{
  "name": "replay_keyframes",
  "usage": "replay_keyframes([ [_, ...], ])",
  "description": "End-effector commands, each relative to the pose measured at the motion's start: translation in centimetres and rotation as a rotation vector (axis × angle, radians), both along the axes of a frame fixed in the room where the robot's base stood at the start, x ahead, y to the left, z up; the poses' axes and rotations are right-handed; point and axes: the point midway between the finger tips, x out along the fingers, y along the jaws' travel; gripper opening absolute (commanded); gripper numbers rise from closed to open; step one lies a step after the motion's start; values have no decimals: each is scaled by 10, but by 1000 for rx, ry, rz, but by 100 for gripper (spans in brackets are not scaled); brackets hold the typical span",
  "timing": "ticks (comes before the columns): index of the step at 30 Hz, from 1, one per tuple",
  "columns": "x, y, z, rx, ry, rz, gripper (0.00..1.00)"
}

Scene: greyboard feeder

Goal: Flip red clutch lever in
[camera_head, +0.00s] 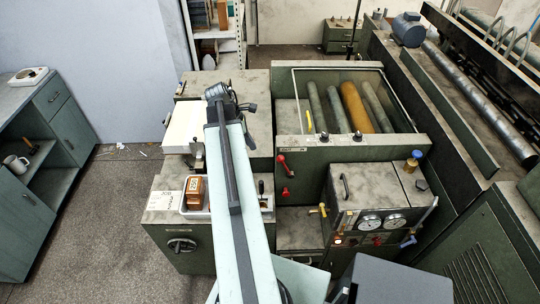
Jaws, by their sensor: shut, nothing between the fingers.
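A red lever (283,162) sits on the green front panel of the feeder, near the picture's middle, just right of my arm. A second red handle or knob (286,191) is below it on the same machine. I cannot tell from this view which one is the clutch lever. My pale arm rises from the bottom and ends in my dark gripper (247,110), up and left of the red lever and apart from it. The gripper is over the grey-green machine top, shut and empty; its fingers are small here.
The roller bay (345,108) with an orange roller lies behind the panel. A gauge box (382,222), a yellow handle (323,210) and a blue-capped bottle (413,161) stand to the right. A tray (196,212) holding an orange-brown box (195,191) is left of my arm. Left floor is open.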

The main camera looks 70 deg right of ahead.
Motion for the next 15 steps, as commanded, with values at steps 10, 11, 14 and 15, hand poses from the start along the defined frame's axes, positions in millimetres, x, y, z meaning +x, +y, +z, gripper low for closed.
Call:
replay_keyframes([
  [10, -3, -1, -20, -1, -2, -1, 0],
  [11, -5, -2, -26, -1, -2, 0, 0],
  [14, -11, -6, -49, -1, -3, -1, 0],
  [15, -14, -7, -58, -1, -3, -1, 0],
])
